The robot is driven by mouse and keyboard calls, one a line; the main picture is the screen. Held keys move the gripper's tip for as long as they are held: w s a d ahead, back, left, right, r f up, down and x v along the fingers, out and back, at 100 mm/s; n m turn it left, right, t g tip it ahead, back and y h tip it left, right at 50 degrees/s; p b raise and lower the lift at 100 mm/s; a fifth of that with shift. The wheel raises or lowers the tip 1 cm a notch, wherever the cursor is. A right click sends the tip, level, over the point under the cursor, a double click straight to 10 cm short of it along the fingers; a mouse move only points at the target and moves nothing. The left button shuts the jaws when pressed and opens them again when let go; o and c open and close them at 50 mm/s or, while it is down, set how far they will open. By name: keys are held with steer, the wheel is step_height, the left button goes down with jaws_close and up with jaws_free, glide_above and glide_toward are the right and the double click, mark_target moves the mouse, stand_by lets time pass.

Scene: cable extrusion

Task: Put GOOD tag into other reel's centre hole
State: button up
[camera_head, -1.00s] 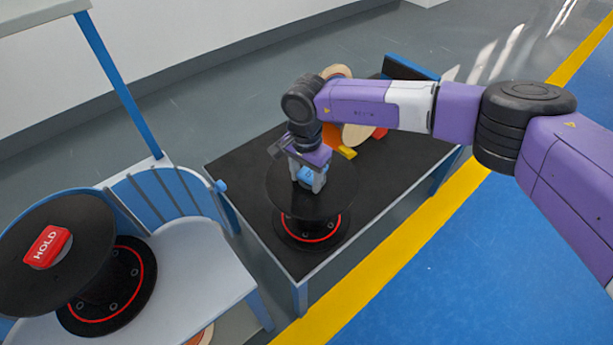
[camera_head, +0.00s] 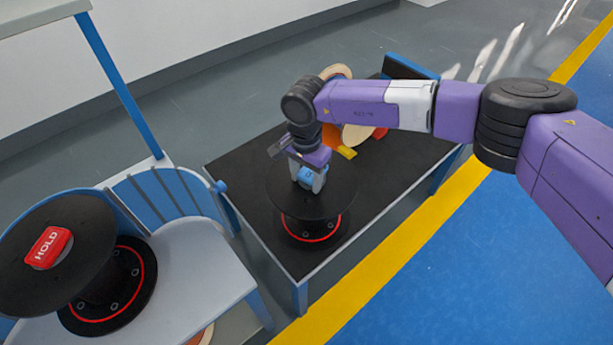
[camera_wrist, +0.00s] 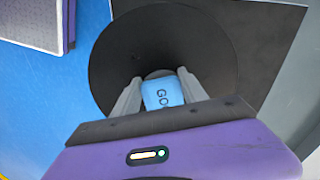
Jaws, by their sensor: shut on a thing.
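The blue GOOD tag (camera_wrist: 163,93) is between the fingers of my gripper (camera_head: 311,184), which is shut on it; part of its lettering shows in the wrist view. It is over the middle of the black reel (camera_head: 338,200) on the dark-topped table. In the wrist view a pale patch of the reel's centre shows just beyond the tag; whether the tag is inside the hole cannot be told. The other black reel (camera_head: 85,225) stands at the left, with a red HOLD tag (camera_head: 48,247) at its centre.
The table (camera_head: 240,170) also bears a yellow piece (camera_head: 347,152), pale discs (camera_head: 357,137) and a blue panel (camera_head: 405,68) at its back. The table's front right is bare.

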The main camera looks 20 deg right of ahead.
steer(key=shift+s+a+f, duration=0.4)
steer(key=shift+a, duration=0.2)
steer(key=shift+r+p, duration=0.25)
steer(key=shift+p, duration=0.15)
steer(key=shift+r, duration=0.1)
steer(key=shift+c, duration=0.8)
steer(key=shift+r, duration=0.1)
steer(key=shift+w+d+r, duration=0.15)
steer(key=shift+d, duration=0.05)
steer(key=shift+w+d, duration=0.25)
steer(key=shift+d, duration=0.1)
steer(key=shift+f+b, duration=0.4)
steer(key=shift+f, duration=0.15)
